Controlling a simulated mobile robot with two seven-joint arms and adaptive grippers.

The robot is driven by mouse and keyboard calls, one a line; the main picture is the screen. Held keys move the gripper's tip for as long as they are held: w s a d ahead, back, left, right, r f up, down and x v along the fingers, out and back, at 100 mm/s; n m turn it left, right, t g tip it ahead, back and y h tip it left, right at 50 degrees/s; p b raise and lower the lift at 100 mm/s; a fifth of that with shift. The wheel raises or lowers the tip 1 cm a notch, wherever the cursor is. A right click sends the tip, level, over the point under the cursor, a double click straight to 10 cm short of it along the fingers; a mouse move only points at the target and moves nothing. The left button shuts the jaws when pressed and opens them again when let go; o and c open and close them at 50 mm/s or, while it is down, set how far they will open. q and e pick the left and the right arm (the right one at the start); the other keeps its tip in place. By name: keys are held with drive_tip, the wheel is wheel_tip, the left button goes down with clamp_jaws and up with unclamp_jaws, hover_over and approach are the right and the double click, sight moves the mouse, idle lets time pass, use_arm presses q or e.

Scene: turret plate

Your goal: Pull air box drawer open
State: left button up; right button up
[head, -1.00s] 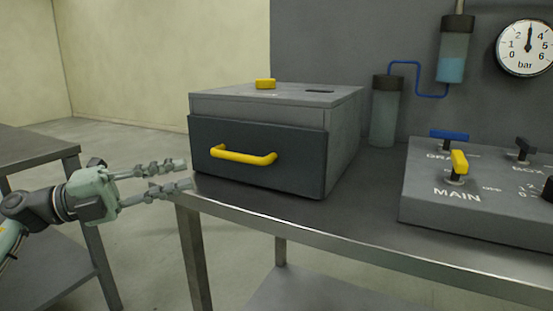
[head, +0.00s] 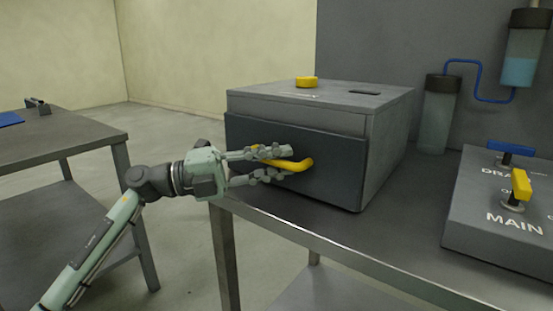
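The air box (head: 392,110) is a grey box on the metal table, with a yellow knob (head: 306,82) on top. Its dark drawer front (head: 340,165) faces me and sits against the box. A yellow bar handle (head: 298,165) is on the drawer front. My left gripper (head: 282,163) is at the handle, with its fingers apart, one above and one below the bar. The fingers hide the handle's left part, and I cannot tell whether they touch it. My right gripper is not in view.
The metal table (head: 350,252) has a bare front edge. A control panel (head: 490,200) with blue and yellow levers stands at right. Another table (head: 60,145) is at left, with open floor between.

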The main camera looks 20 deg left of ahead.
use_arm(q)
clamp_jaws()
idle(0.4)
